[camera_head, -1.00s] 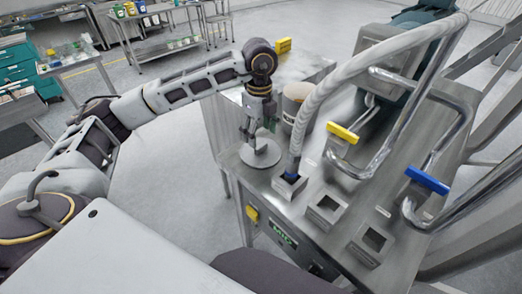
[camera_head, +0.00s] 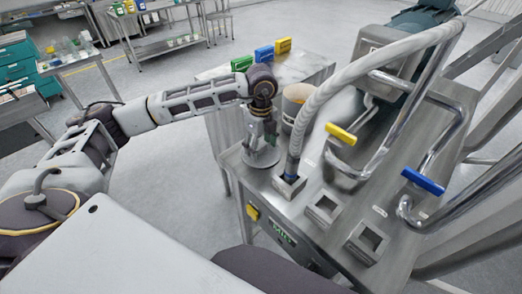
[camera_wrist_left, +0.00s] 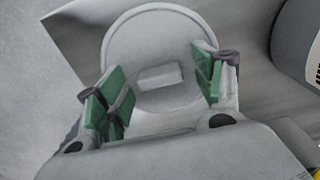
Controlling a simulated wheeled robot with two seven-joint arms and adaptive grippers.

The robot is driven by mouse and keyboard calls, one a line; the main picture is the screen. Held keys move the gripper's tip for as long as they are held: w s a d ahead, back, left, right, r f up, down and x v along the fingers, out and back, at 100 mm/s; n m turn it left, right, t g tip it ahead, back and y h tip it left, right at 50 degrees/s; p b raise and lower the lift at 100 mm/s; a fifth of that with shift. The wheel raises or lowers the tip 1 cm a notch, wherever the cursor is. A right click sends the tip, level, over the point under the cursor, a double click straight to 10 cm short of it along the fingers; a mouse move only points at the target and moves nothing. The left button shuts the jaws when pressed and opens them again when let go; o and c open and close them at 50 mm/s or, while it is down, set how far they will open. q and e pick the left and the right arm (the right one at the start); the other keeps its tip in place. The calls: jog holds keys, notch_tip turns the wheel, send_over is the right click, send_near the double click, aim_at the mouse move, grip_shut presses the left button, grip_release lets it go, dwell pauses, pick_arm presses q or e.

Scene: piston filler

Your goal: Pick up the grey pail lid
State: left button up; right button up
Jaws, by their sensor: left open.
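The grey pail lid (camera_head: 262,156) lies flat on the steel bench top at its near left corner. In the left wrist view the round lid (camera_wrist_left: 158,38) shows a raised block-shaped handle (camera_wrist_left: 161,76) at its middle. My left gripper (camera_head: 261,146) is above the lid and points down at it. Its green-padded fingers (camera_wrist_left: 163,90) are open, one on each side of the handle with clear gaps. My right gripper is in neither view.
A pail (camera_head: 294,101) stands close behind the gripper. A ribbed hose (camera_head: 316,101) ends in a square socket (camera_head: 290,184) just right of the lid. Yellow (camera_head: 341,133) and blue (camera_head: 423,181) handled pipes stand further right. Green, blue and yellow blocks (camera_head: 263,54) sit behind the arm.

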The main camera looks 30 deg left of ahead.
aim_at(261, 147)
pick_arm(q)
jog(key=c, duration=1.1)
jog(key=shift+r, duration=0.15)
jog(key=shift+r+b, duration=1)
jog(key=shift+r, duration=3.9)
jog(key=shift+s+f, duration=0.1)
